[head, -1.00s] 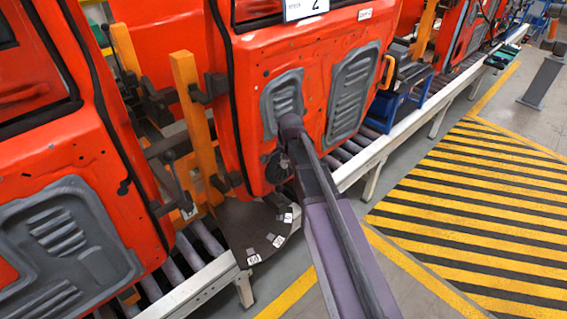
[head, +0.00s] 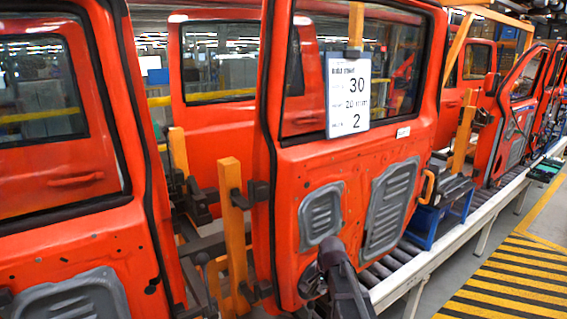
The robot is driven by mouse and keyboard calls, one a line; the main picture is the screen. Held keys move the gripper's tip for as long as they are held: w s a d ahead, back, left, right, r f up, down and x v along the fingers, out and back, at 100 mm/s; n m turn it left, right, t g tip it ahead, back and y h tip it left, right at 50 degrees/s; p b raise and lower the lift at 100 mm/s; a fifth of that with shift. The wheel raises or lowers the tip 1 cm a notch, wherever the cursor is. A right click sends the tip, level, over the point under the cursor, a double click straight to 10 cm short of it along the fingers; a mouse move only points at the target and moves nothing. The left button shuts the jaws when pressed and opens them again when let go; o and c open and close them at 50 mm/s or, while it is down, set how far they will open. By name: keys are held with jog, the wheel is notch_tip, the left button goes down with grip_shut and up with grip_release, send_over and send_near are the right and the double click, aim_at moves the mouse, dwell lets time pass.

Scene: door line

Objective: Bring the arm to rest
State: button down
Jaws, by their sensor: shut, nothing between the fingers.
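My arm (head: 345,285) shows dark at the bottom middle of the head view, in front of the lower part of a red door (head: 345,160). Its upper end overlaps the door's lower panel area. I cannot make out any fingers; my gripper is not seen past the arm. A dark round shape low on the door, just left of my arm, is too unclear to name. Nothing held shows.
The doors stand on a roller conveyor (head: 395,262) with a pale side rail. A white sheet (head: 348,95) with numbers hangs on the middle door. Orange posts (head: 236,230) stand left of it. Striped yellow-black floor (head: 510,280) lies open at the right.

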jog(key=s+d+f+n+g+b, duration=0.1)
jog(key=s+f+n+b, duration=0.3)
jog(key=s, duration=0.4)
jog(key=s+d+f+n+b, duration=0.3)
jog(key=s+f+n+b, duration=0.1)
jog(key=s, duration=0.4)
jog(key=shift+s+f+n+g+h+b, duration=0.3)
jog(key=shift+s+f+n+g+h, duration=0.1)
jog(key=shift+f+n, duration=0.4)
jog(key=shift+s+f, duration=0.1)
jog(key=shift+f, duration=0.05)
